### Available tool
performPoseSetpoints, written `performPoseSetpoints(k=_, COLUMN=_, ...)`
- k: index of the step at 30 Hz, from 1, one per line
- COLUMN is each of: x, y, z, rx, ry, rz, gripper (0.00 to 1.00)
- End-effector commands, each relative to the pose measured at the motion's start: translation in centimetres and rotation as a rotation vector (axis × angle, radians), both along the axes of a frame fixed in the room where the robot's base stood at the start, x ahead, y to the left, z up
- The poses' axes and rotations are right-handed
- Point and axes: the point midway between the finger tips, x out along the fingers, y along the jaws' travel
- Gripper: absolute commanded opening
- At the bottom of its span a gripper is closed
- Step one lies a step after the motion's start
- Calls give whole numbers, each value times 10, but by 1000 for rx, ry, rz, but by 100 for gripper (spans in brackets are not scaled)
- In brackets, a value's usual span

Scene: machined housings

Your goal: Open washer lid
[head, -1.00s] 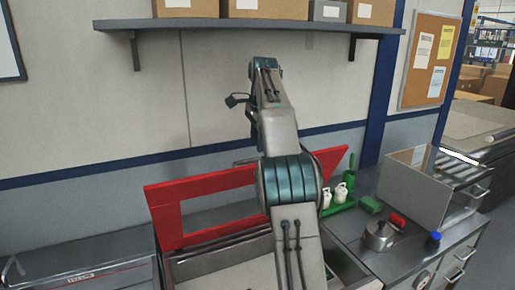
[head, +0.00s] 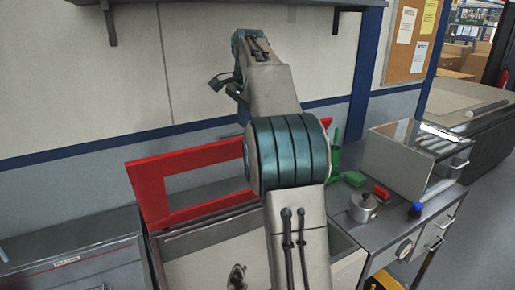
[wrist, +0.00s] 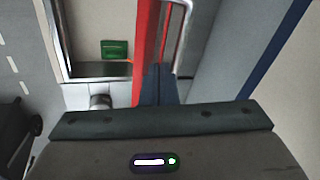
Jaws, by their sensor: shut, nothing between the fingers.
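The washer lid (head: 150,195) is a red frame with an open middle. In the head view it stands raised, steeply tilted, along the back edge of the washer (head: 205,262), whose pale interior is exposed. My arm covers the lid's middle and hides my gripper in that view. In the wrist view the red lid (wrist: 146,40) shows nearly edge-on, with a silver bar-like handle (wrist: 184,30) beside it. My gripper (wrist: 162,72) is shut and empty, its dark fingertips close beside the red edge. I cannot tell whether they touch it.
Right of the washer, a counter holds a metal kettle (head: 363,207), a green block (head: 354,179) and a blue-capped item (head: 415,210). A shelf (head: 230,3) hangs above. A grey unit (head: 70,260) is on the left.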

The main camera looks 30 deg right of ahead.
Motion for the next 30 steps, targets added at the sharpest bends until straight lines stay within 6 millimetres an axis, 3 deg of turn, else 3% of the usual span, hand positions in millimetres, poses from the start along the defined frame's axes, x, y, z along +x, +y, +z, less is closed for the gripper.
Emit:
performPoseSetpoints(k=11, x=-64, y=23, z=-35, rx=-144, ry=-84, rz=273, gripper=0)
performPoseSetpoints(k=16, x=-91, y=28, z=-63, rx=-239, ry=-132, rz=385, gripper=0)
performPoseSetpoints(k=21, x=-88, y=-7, z=-87, rx=-399, ry=-254, rz=380, gripper=0)
performPoseSetpoints(k=30, x=-77, y=-67, z=-101, rx=-672, ry=-489, rz=339, gripper=0)
